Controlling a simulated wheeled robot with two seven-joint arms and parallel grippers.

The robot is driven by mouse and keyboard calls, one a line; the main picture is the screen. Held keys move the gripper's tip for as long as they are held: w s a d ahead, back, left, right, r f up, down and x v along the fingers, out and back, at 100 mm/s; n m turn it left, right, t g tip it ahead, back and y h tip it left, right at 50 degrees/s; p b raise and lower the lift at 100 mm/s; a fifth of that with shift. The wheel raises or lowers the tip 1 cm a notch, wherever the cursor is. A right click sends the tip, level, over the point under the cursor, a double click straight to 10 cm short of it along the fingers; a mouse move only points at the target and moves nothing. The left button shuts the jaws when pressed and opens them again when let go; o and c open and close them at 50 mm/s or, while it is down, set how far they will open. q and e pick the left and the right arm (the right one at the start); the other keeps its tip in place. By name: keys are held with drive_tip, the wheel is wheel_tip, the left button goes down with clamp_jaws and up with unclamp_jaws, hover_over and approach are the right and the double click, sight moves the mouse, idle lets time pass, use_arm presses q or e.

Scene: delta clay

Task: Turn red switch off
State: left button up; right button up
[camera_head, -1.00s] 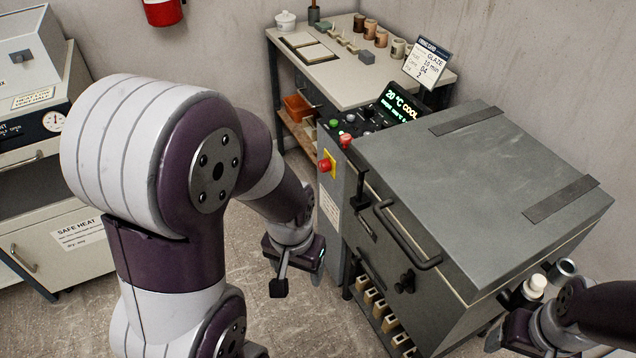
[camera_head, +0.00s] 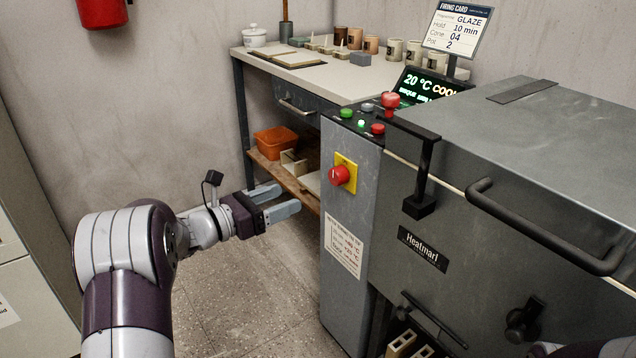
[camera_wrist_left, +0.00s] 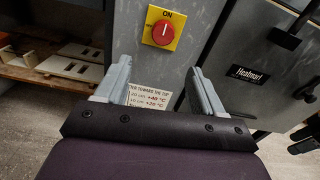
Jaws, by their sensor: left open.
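The red switch (camera_head: 340,176) is a round red knob on a yellow plate, on the front of the grey control column (camera_head: 350,225). In the left wrist view the red switch (camera_wrist_left: 163,32) shows ahead, with "ON" at the top of its plate. My left gripper (camera_head: 279,202) is open and empty, left of the column and a little lower than the switch, apart from it. In the left wrist view the fingers (camera_wrist_left: 160,85) stand apart, with the switch beyond and above them. My right gripper is not in view.
A grey kiln (camera_head: 520,150) with a bar handle (camera_head: 540,230) stands right of the column. Green and red buttons (camera_head: 362,122) and a display (camera_head: 428,86) sit on top. A workbench (camera_head: 300,76) with pots stands behind. Open floor lies below my left gripper.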

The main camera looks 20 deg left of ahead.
sight(333, 179)
use_arm(q)
drive_tip(key=shift+m, duration=0.5)
drive_tip(key=b+x, duration=0.4)
drive_tip(key=x, duration=0.8)
drive_tip(key=shift+d+r, duration=0.15)
drive_tip(key=shift+w+d+r, duration=0.1)
drive_tip(key=shift+w+d, duration=0.15)
drive_tip(key=c, duration=1)
drive_tip(key=shift+c, duration=0.2)
